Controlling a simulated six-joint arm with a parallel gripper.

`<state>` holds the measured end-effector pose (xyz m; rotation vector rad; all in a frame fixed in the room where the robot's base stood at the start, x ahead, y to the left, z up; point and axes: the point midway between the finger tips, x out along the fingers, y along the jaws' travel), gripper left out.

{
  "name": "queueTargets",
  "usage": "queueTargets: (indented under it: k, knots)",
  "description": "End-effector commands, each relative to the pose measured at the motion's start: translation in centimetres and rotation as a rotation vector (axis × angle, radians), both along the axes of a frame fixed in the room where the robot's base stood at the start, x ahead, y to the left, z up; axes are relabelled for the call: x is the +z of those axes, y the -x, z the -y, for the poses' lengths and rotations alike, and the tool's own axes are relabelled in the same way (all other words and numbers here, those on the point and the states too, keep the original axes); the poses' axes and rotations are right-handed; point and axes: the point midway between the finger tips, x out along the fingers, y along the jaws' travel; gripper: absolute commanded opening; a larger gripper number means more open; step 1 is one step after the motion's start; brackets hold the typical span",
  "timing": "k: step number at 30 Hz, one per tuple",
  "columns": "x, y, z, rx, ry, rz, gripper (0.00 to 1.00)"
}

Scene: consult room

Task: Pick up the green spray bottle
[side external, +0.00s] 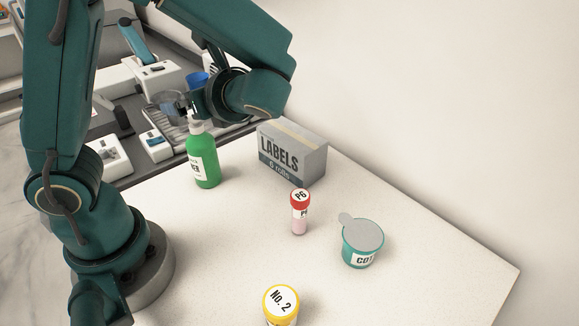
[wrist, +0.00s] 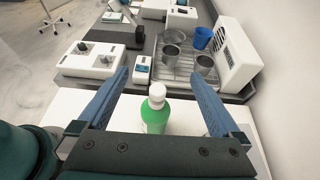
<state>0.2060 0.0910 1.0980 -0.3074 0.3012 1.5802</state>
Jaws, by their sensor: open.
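The green spray bottle (side external: 204,162) stands upright on the white table, with a white cap and a white label. In the wrist view the bottle (wrist: 155,116) is between the two blue fingers of my gripper (wrist: 160,85), with room on both sides. The fingers are open and hold nothing. In the side view my gripper (side external: 185,104) is by the top of the bottle, and its fingers are partly hidden behind the arm and bottle top. I cannot tell its exact height from the bottle.
A grey LABELS box (side external: 292,152) stands right of the bottle. A red-capped tube (side external: 300,213), a teal cup (side external: 362,244) and a yellow-lidded container (side external: 281,302) stand nearer. Behind, the dark counter holds a metal tray with cups (wrist: 186,68) and white devices (wrist: 92,59). The table's right side is clear.

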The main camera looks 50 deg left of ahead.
Motion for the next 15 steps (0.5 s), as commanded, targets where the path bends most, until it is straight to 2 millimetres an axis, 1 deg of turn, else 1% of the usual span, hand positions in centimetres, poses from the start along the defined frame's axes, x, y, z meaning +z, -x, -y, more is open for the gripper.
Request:
queueTargets:
  k: [1,9,12,15]
  knots:
    - [-1.4,0.0,0.0,0.000,-0.004,-0.010,1.00]
    - [-8.5,0.2,0.0,0.003,0.001,-0.008,1.00]
    - [-10.9,0.1,0.0,0.003,0.002,-0.004,1.00]
    - [-12.6,0.1,0.0,0.003,0.003,0.001,1.00]
